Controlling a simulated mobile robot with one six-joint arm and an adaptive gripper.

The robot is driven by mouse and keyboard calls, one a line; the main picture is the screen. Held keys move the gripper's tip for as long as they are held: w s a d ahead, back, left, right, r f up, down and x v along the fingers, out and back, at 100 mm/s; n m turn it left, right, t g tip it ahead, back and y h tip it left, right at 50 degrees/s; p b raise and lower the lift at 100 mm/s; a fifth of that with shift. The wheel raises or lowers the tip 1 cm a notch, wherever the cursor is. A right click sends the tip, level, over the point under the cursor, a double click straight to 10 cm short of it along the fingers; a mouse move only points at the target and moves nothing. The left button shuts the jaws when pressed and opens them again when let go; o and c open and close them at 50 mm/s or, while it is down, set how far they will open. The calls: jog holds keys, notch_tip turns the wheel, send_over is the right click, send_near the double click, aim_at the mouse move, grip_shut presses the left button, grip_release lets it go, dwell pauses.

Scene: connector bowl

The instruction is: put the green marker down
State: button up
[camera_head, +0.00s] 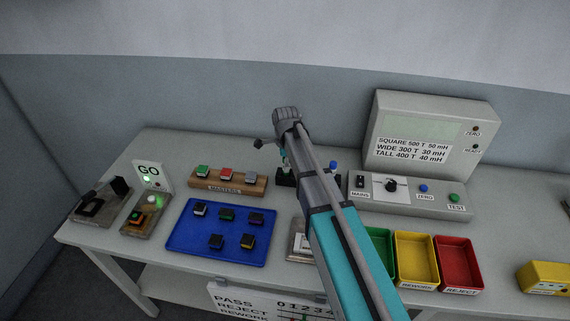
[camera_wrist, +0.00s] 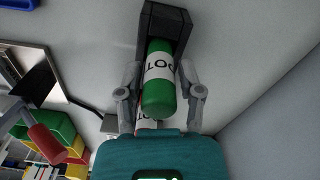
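The green marker (camera_wrist: 158,98), with a white band lettered "LOT", lies between the two fingers of my gripper (camera_wrist: 160,70) in the wrist view. Its far end meets a black block-shaped holder (camera_wrist: 153,20); I cannot tell how deep it sits. The fingertips are close on both sides of the marker, but whether they press on it is unclear. In the head view, my arm hides most of the gripper and marker. Part of the black holder (camera_head: 285,179) shows left of the arm, at the table's back middle.
A blue-topped item (camera_head: 333,166) stands just right of my arm. The grey test console (camera_head: 420,140) is at the back right. Green, yellow (camera_head: 416,259) and red bins stand in front of it. A wooden masters block (camera_head: 228,184) and blue tray (camera_head: 200,252) lie left.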

jog(key=shift+o, duration=0.5)
jog(key=shift+r, duration=0.15)
notch_tip(320, 180, up, 12)
jog(key=p, duration=1.2)
dwell(0.7)
jog(key=s+d+n, duration=0.7)
jog(key=s+n, duration=0.1)
jog(key=s, duration=0.2)
jog(key=s+d+n, duration=0.8)
jog(key=s+n, duration=0.1)
jog(key=s, duration=0.1)
jog(key=shift+s, duration=0.4)
